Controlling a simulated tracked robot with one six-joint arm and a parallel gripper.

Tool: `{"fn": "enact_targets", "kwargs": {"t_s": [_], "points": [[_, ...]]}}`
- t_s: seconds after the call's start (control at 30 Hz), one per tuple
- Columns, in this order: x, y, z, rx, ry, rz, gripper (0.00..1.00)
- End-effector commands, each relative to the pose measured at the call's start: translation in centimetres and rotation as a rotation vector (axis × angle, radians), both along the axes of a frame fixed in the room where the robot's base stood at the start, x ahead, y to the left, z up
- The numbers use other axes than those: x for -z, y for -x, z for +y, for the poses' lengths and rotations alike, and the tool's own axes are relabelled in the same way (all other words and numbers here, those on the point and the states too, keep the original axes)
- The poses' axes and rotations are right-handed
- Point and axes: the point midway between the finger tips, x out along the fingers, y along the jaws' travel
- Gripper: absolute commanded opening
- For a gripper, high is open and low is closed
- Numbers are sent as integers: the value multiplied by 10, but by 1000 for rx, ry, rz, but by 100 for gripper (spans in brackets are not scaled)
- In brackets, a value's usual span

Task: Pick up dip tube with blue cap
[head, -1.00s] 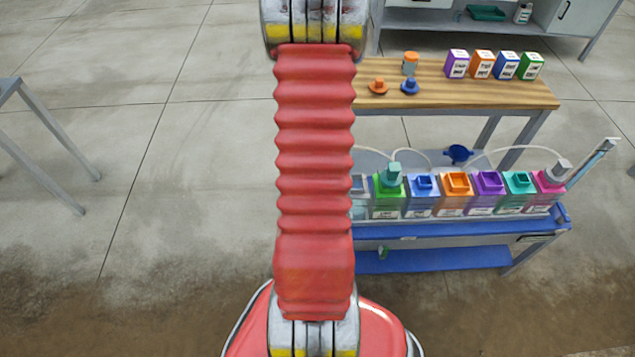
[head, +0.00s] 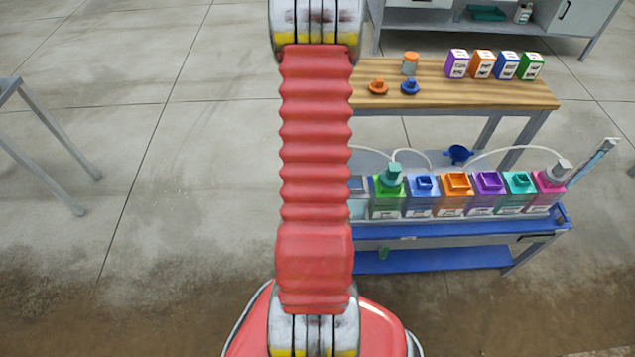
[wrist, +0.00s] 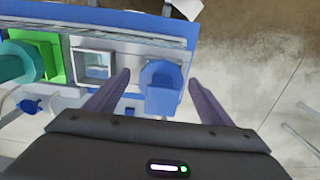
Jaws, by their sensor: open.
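In the wrist view a blue cap (wrist: 162,84) stands between the two fingers of my gripper (wrist: 158,78). It looks like the top of the dip tube with the blue cap; any tube below is hidden. The fingers are spread, one on each side of the cap, with no clear contact. In the head view my own red arm hides the gripper and this part of the skid.
Beside the cap are an open grey square holder (wrist: 95,65) and a green tank with a teal cap (wrist: 22,62). Coloured tanks (head: 455,190) with hoses line the blue-edged skid (head: 480,228). A wooden table (head: 450,97) behind holds small bottles and caps.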

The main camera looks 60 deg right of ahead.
Motion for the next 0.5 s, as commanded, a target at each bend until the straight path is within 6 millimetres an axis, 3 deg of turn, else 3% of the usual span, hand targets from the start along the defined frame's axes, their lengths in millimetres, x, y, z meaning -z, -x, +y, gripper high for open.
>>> {"fn": "enact_targets", "kwargs": {"t_s": [0.5], "points": [[0,0,0,0,1,0,75]]}}
